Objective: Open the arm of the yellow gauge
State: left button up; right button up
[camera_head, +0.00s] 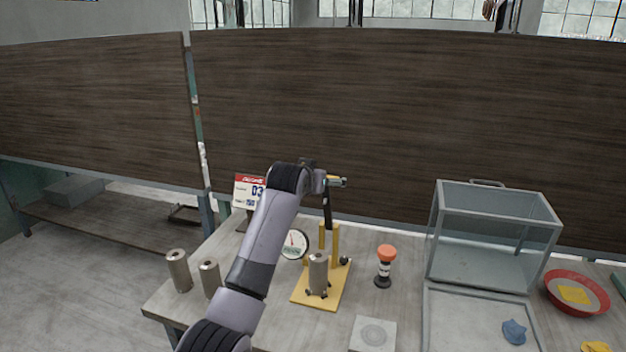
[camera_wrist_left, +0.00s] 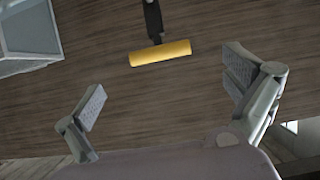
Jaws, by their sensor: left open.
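The yellow gauge has a flat yellow base (camera_head: 303,297), yellow posts, a round white dial (camera_head: 295,244) and a black arm (camera_head: 327,207) standing nearly upright. A yellow handle bar (camera_head: 338,181) crosses the arm's top. A grey metal cylinder (camera_head: 318,272) stands on the base. My left gripper (camera_wrist_left: 168,95) is open and empty. In the left wrist view the yellow handle (camera_wrist_left: 160,53) shows ahead of the gap between the spread fingers, with no visible contact. In the head view my wrist hides most of the gripper beside the handle. My right gripper is not in view.
Two metal cylinders (camera_head: 179,270) (camera_head: 210,278) stand at the table's left. An orange-topped black tool (camera_head: 385,266) stands right of the gauge. A glass-walled box (camera_head: 490,240), a red bowl (camera_head: 577,292) and a grey square block (camera_head: 373,335) are further right or nearer. A calendar (camera_head: 248,190) stands behind.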

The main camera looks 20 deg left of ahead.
pick_arm(q)
jog(key=v, duration=0.4)
jog(key=shift+s+r, duration=0.1)
jog(key=shift+s, duration=0.1)
